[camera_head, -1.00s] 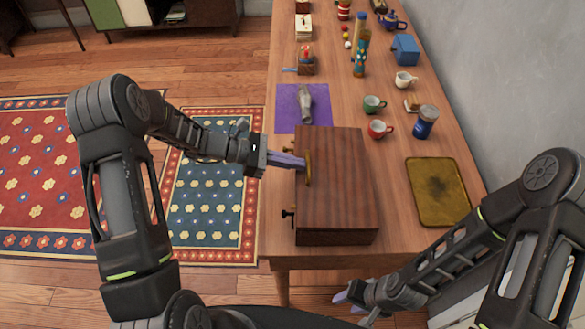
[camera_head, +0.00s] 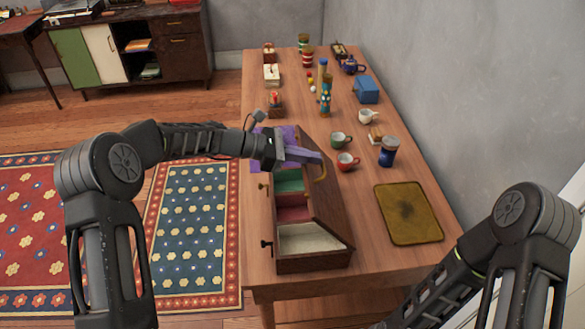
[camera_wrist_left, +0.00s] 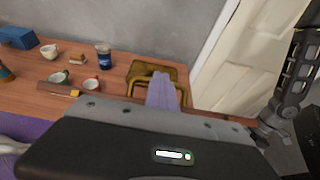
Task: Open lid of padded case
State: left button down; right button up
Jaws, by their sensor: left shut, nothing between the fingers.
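The padded case (camera_head: 315,262) is a dark wooden box at the table's near left. Its lid (camera_head: 326,207) is raised and tilted, hinged on the right side. Padded green, red and cream compartments show inside. A brass handle (camera_head: 322,172) sits on the lid's outer face. My left gripper (camera_head: 318,157) is shut and empty, its fingers at the lid's far upper edge beside the handle; whether they touch is unclear. Its fingers also show in the left wrist view (camera_wrist_left: 163,90). My right gripper (camera_wrist_left: 268,132) appears only at the wrist view's right; its jaws are unclear.
An olive-gold tray (camera_head: 408,212) lies right of the case. A blue jar (camera_head: 388,152), a red cup (camera_head: 347,161) and a green cup (camera_head: 340,139) stand beyond the lid. A purple cloth (camera_head: 262,148) lies behind the case. A wall borders the table's right.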

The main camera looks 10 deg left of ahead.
pick_arm(q)
jog(key=w+d+r+y+p, duration=0.1)
jog(key=w+d+r+p, duration=0.1)
jog(key=d, duration=0.5)
jog(key=shift+d, duration=0.25)
pick_arm(e)
jog(key=v, duration=0.3)
jog(key=shift+w+d+f, duration=0.1)
jog(key=shift+d, duration=0.05)
pick_arm(q)
jog(key=shift+a+r+p, duration=0.15)
jog(key=shift+p, duration=0.2)
